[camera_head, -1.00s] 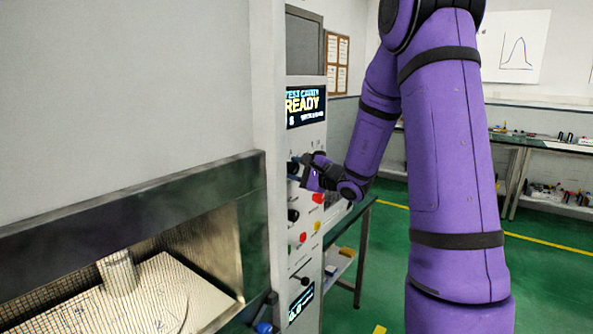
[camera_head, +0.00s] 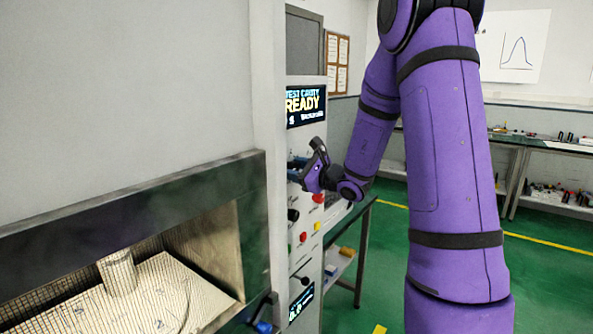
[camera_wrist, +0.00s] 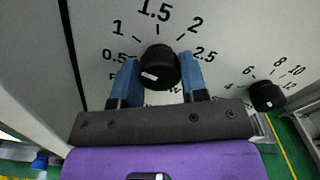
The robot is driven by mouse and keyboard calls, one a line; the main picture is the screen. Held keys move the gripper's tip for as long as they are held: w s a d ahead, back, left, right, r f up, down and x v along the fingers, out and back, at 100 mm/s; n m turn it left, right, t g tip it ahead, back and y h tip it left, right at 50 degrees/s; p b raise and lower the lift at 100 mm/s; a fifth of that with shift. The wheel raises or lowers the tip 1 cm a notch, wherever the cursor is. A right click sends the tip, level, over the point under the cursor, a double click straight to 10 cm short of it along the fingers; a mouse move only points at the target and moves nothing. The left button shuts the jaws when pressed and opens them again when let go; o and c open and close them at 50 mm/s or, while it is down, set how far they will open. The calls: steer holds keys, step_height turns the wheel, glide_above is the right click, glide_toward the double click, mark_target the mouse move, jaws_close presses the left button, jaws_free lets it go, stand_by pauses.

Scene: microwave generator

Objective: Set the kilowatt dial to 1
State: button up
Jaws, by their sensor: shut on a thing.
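The black kilowatt dial (camera_wrist: 160,62) shows in the wrist view on a pale panel, ringed by the printed marks 0.5, 1, 1.5, 2 and 2.5. A white mark shows on the lower left of its face; which number it points to is hard to tell. My gripper (camera_wrist: 158,72) has one blue finger on each side of the dial and is shut on it. In the head view, my gripper (camera_head: 300,168) is at the upper part of the control panel (camera_head: 309,140), below the READY display (camera_head: 305,104), and hides the dial there.
Below my gripper are a red button (camera_head: 318,198), other knobs and buttons, and a small lower display (camera_head: 301,303). The open cavity (camera_head: 150,280) is at left.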

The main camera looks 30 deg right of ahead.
steer(key=shift+m, duration=1.1)
steer(key=o, duration=0.9)
steer(key=shift+o, duration=0.2)
steer(key=v, duration=1)
steer(key=shift+s, duration=0.4)
steer(key=shift+d, duration=0.15)
